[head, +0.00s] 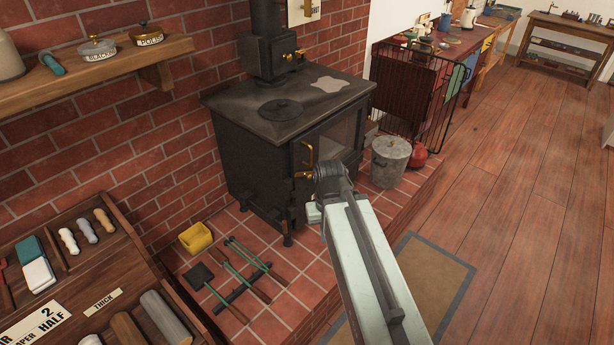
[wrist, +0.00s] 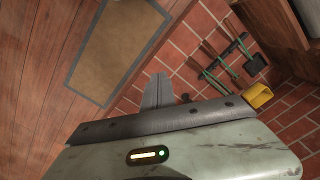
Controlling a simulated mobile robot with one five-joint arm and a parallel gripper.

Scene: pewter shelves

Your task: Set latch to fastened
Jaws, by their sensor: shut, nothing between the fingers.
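A black stove stands against the brick wall in the head view, with a glass-fronted door (head: 338,140) on its front. A curved brass handle (head: 308,153) stands upright at the door's left edge; it looks like the latch. A smaller brass knob (head: 301,175) sits just below it, close to my arm. I cannot tell whether the latch is fastened. My gripper (wrist: 158,80) is shut and empty in the wrist view, with the tiled hearth behind its fingers. In the head view my arm hides most of it, in front of the stove. The latch is not visible in the wrist view.
Fire tools (head: 235,280) and a yellow tub (head: 196,238) lie on the hearth left of my arm. A metal bucket (head: 390,160) and black fireguard (head: 405,100) stand right of the stove. A mat (head: 425,285) lies on the open wooden floor.

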